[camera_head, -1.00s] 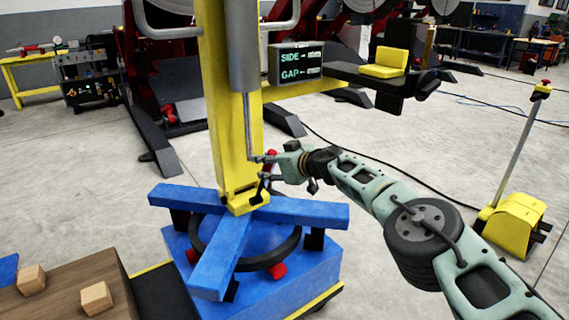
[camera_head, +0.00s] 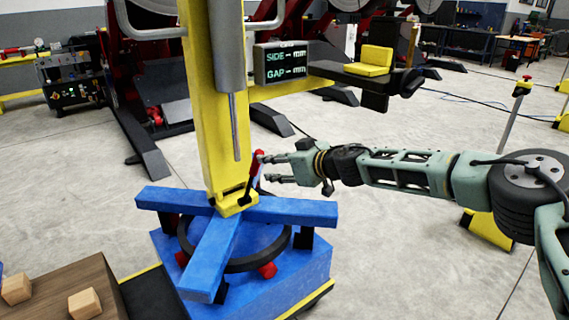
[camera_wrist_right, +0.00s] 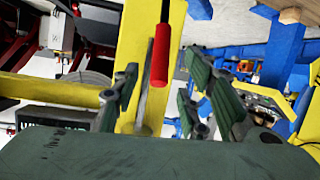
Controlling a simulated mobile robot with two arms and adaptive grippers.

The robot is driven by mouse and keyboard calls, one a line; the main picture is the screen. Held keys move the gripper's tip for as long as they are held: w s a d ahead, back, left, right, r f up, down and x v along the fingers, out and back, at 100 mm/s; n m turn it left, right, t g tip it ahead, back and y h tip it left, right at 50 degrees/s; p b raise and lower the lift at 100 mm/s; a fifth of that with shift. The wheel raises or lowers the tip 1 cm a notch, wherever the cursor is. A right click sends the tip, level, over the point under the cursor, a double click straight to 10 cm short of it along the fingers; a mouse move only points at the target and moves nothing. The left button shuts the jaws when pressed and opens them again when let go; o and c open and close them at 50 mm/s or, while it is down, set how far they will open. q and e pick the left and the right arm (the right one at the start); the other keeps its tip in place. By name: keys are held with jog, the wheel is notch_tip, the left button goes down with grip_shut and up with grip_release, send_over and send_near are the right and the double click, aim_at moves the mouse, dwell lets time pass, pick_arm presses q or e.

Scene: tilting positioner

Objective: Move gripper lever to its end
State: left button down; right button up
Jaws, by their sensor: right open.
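The lever has a red handle (camera_head: 256,163) on a dark rod, and leans to the right at the foot of the yellow post (camera_head: 207,120). My right gripper (camera_head: 266,169) is open, its fingers pointing left at the handle. In the right wrist view the red handle (camera_wrist_right: 160,55) appears between the two spread fingers (camera_wrist_right: 160,92), with a gap on both sides. I cannot tell whether the handle is within their reach in depth. My left gripper is not in view.
The post stands on a blue cross-shaped base (camera_head: 285,210). A display (camera_head: 281,63) reads SIDE and GAP with dashes. A wooden table (camera_head: 60,290) with small blocks is at the lower left. A yellow pedestal (camera_head: 487,230) stands behind my right arm. The floor between is clear.

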jog(key=shift+v, duration=1.45)
